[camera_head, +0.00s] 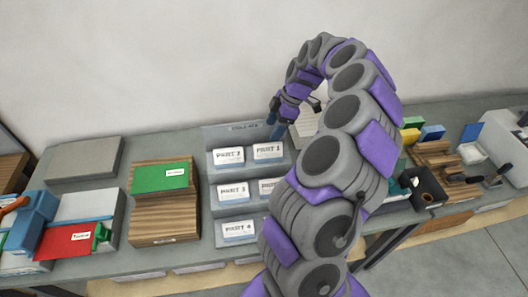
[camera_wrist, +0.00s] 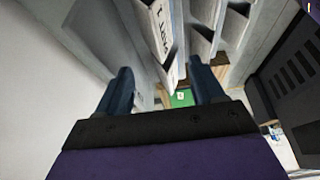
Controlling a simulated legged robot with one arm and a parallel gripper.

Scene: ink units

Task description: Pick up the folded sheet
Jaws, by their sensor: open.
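My gripper (camera_head: 276,122) is above the back right of a grey rack (camera_head: 217,133), its blue fingers pointing down. In the wrist view the two fingers (camera_wrist: 162,88) are apart, with a white card labelled PRINT 1 (camera_wrist: 166,48) beyond and between them. I cannot tell if they touch it. In the head view the PRINT 1 card (camera_head: 268,151) stands in the rack's top row, beside PRINT 2 (camera_head: 228,156). PRINT 3 (camera_head: 233,192) and PRINT 4 (camera_head: 238,229) are in lower rows. Another card is partly hidden by my arm. I cannot tell which item is the folded sheet.
Left of the rack are a wooden block with a green card (camera_head: 160,177), a grey slab (camera_head: 86,158) and a red card (camera_head: 64,241). To the right stand wooden blocks, a dark box (camera_head: 428,187) and a white tray (camera_head: 472,153). A wall rises behind the table.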

